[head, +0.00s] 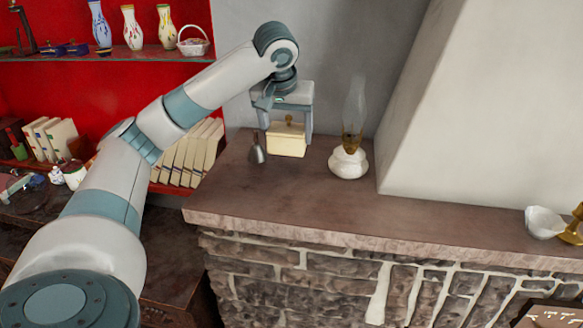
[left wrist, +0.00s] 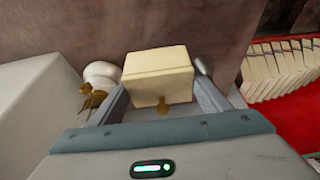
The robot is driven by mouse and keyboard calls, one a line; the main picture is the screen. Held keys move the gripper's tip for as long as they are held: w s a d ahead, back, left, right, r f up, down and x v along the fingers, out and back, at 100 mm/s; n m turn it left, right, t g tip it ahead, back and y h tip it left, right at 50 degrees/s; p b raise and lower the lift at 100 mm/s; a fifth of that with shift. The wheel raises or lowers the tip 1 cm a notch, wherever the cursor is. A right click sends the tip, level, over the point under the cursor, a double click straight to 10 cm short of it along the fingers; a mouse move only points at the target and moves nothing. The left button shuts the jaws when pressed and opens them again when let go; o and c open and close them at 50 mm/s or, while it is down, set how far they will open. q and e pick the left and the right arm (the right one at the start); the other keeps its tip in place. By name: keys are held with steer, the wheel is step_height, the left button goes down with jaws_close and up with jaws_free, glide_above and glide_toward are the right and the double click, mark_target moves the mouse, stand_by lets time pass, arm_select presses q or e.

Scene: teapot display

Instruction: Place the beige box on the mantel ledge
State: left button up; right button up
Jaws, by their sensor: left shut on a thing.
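The beige box (head: 287,141) is a small cream block with a brass knob-like fitting. It is at the back left of the mantel ledge (head: 330,205). My left gripper (head: 288,132) is above it with a finger on each side, shut on the box. The left wrist view shows the box (left wrist: 158,78) between the two fingers of the gripper (left wrist: 165,100). I cannot tell for sure whether the box's underside touches the ledge. My right gripper is not in view.
An oil lamp (head: 349,160) with a tall glass chimney stands just right of the box. A small dark metal bell-like item (head: 257,150) stands just left. A white bowl (head: 544,223) is at the far right. The ledge's middle is clear. Red shelves with books and vases are left.

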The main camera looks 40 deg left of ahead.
mark_target(287, 152)
arm_select(q)
step_height(287, 152, down, 5)
steer(key=shift+w+f+p, duration=0.1)
steer(key=shift+f+p, duration=0.1)
steer(key=shift+p, duration=0.85)
steer(key=shift+f, duration=0.35)
steer(key=shift+w, duration=0.1)
steer(key=shift+f+p, duration=0.85)
steer(key=shift+f, duration=1.05)
steer(key=o, duration=1.1)
steer(key=shift+f, duration=0.1)
